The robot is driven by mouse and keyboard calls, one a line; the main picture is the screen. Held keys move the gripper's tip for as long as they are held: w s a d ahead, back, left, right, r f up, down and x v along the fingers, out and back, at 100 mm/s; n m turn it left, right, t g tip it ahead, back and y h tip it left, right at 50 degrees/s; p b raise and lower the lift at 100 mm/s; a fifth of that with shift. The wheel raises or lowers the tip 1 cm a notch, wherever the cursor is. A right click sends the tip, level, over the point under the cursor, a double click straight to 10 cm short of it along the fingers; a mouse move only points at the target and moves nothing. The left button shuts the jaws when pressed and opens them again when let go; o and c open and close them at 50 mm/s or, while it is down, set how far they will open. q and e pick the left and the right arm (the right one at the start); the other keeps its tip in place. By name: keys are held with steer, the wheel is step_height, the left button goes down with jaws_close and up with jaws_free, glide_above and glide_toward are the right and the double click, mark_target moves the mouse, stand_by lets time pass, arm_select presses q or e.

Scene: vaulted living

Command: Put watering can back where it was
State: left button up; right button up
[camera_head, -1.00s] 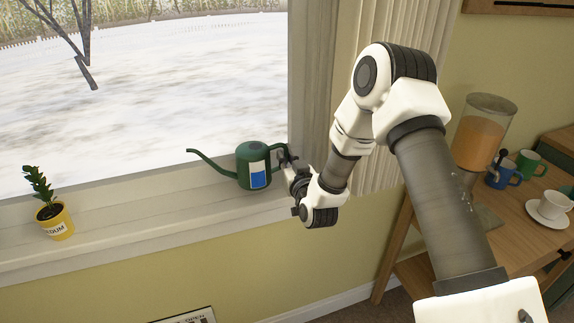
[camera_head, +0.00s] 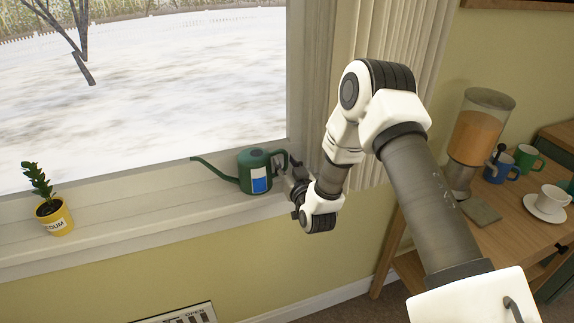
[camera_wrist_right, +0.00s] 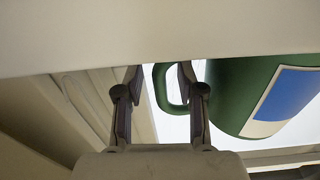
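The green watering can (camera_head: 254,172) with a blue and white label stands upright on the window sill, its spout pointing left and its handle (camera_head: 281,160) to the right. My right gripper (camera_head: 290,172) is at the handle side of the can. In the right wrist view, the two fingers of my right gripper (camera_wrist_right: 160,78) are apart, with part of the handle (camera_wrist_right: 160,92) showing between them and a gap on the left. The can's body (camera_wrist_right: 232,95) is to the right of the fingers. A pale band hides the upper part of that view. My left gripper is not in view.
A yellow potted plant (camera_head: 55,219) stands on the sill (camera_head: 150,215) at the left, with bare sill between it and the can. A curtain (camera_head: 375,90) hangs right of the window. A wooden table (camera_head: 515,240) with cups and a juice dispenser (camera_head: 478,140) is at the right.

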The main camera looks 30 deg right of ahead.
steer(key=shift+r, duration=0.25)
steer(key=b+v, duration=0.2)
steer(key=v, duration=1)
steer(key=s+a+f+n+g+y, duration=0.1)
steer(key=s+a+f+g, duration=0.25)
steer(key=f, duration=0.35)
steer(key=s+a+f+n+g+y, duration=0.1)
steer(key=s+a+f+g+y, duration=0.2)
steer(key=f, duration=0.5)
steer(key=s+a+f+n+g, duration=0.1)
steer(key=s+a+f+g, duration=0.1)
steer(key=s+f+g, duration=0.4)
steer(key=s+a+f+g, duration=0.1)
steer(key=s+f+g, duration=0.1)
steer(key=s+f, duration=0.2)
steer(key=s+a+f+g, duration=0.2)
steer(key=s+f+g, duration=0.1)
steer(key=s, duration=0.8)
steer(key=shift+a+f+y, duration=0.2)
steer(key=shift+f+y, duration=0.1)
steer(key=shift+f, duration=0.2)
